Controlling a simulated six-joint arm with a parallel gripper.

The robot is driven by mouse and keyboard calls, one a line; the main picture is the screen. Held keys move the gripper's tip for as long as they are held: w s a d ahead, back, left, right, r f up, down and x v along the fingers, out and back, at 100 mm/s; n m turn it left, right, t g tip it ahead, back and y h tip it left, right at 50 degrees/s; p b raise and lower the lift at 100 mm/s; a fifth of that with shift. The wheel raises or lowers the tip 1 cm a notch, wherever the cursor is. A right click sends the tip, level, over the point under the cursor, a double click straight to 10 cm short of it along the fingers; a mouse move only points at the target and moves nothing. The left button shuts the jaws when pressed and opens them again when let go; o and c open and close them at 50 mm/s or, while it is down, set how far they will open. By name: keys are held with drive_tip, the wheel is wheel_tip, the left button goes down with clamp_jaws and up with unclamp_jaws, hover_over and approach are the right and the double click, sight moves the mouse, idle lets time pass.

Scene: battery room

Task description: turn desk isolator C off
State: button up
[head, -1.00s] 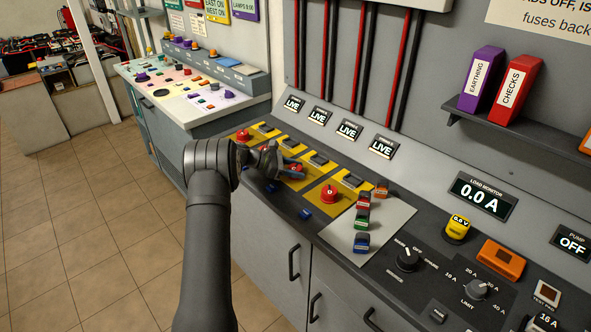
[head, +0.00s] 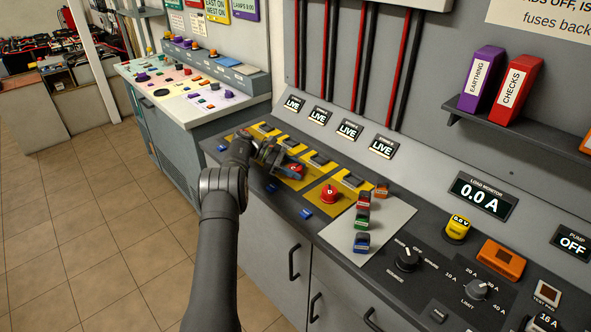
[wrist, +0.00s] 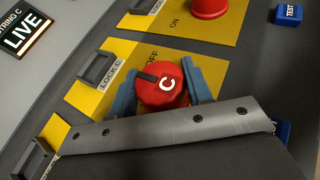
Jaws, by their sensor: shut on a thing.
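Isolator C is a red round knob marked C (wrist: 165,92) on a yellow plate (wrist: 88,98). A black bar on its top points left in the wrist view. My gripper (wrist: 163,90) is shut on it, with one blue-grey finger on each side. OFF is printed just above the knob in the wrist view. In the head view my gripper (head: 280,163) is over the yellow plate and partly covers the red knob (head: 296,170). The String C display (wrist: 25,30) reads LIVE.
Another red knob (head: 330,193) stands on the neighbouring yellow plate. A black lock hasp marked LOCK C (wrist: 96,69) is close to my gripper. Blue test buttons (head: 306,213) line the panel front. A grey sheet (head: 385,230) with several small coloured pieces lies to the right.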

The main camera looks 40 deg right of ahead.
sight(290, 167)
drive_tip(key=o, duration=1)
drive_tip(key=shift+w, duration=0.1)
drive_tip(key=shift+v, duration=3.65)
